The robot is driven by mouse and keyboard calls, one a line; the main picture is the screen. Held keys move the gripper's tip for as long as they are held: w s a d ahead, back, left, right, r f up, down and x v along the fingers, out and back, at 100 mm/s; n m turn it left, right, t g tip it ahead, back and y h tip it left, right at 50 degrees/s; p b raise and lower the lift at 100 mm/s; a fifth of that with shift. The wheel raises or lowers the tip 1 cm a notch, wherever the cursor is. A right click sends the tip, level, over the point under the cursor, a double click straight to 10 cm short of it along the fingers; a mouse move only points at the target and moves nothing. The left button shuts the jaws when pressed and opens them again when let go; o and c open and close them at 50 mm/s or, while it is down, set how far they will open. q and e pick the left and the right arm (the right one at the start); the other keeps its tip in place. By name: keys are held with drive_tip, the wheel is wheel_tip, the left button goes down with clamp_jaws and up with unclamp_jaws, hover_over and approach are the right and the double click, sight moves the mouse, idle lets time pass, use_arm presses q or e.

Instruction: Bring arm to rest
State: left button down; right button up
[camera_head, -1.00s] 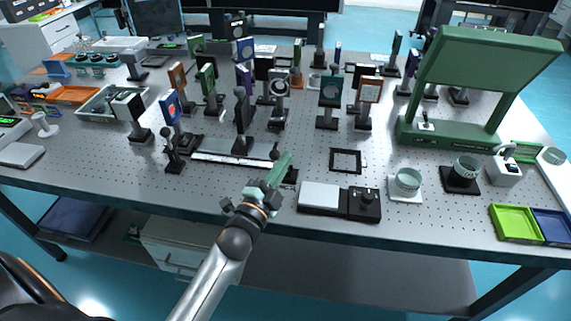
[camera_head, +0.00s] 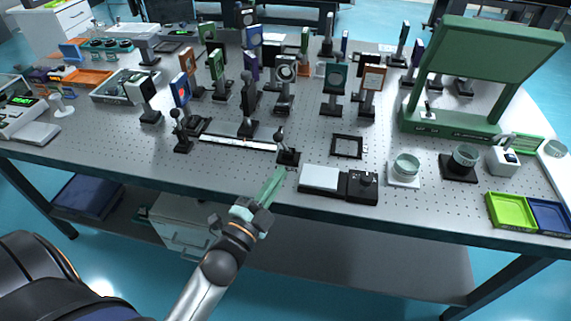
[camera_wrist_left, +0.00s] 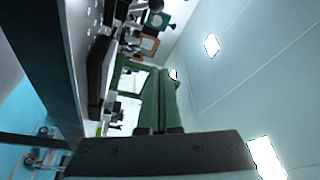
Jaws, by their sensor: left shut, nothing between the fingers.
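My left arm comes up from the bottom of the head view. Its left gripper (camera_head: 279,174) has green fingers that are shut with nothing between them. The fingertips are at the front edge of the optical table (camera_head: 110,155), just in front of a small black post mount (camera_head: 288,155) and left of the white-topped black device (camera_head: 321,179). In the left wrist view the green fingers (camera_wrist_left: 158,100) lie side by side, and the table edge runs along the left. My right gripper is not in view.
Many optical mounts stand on the table's middle and back. A rail (camera_head: 235,141) lies behind the gripper. A large green frame (camera_head: 490,60) stands at the right, near a green tray (camera_head: 511,211) and a blue tray (camera_head: 551,216). The floor in front of the table is clear.

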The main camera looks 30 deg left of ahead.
use_arm(q)
drive_tip(key=shift+s+f, duration=0.1)
drive_tip(key=shift+s, duration=0.4)
drive_tip(key=s+d+f+n+g+h+p, duration=0.1)
drive_tip(key=s+d+f+n+g, duration=0.2)
drive_tip(key=f, duration=0.7)
drive_tip(key=s+d+f+n+g+h+p, duration=0.1)
drive_tip(key=s+d+f+n+g+p, duration=0.1)
drive_tip(key=s+f+n+g, duration=0.5)
drive_tip(key=s+d+f, duration=0.1)
drive_tip(key=s+f, duration=0.2)
drive_tip(key=s, duration=0.1)
drive_tip(key=shift+s+d+f+n, duration=0.15)
drive_tip(key=shift+d+f+n, duration=0.15)
drive_tip(key=shift+f+n, duration=0.1)
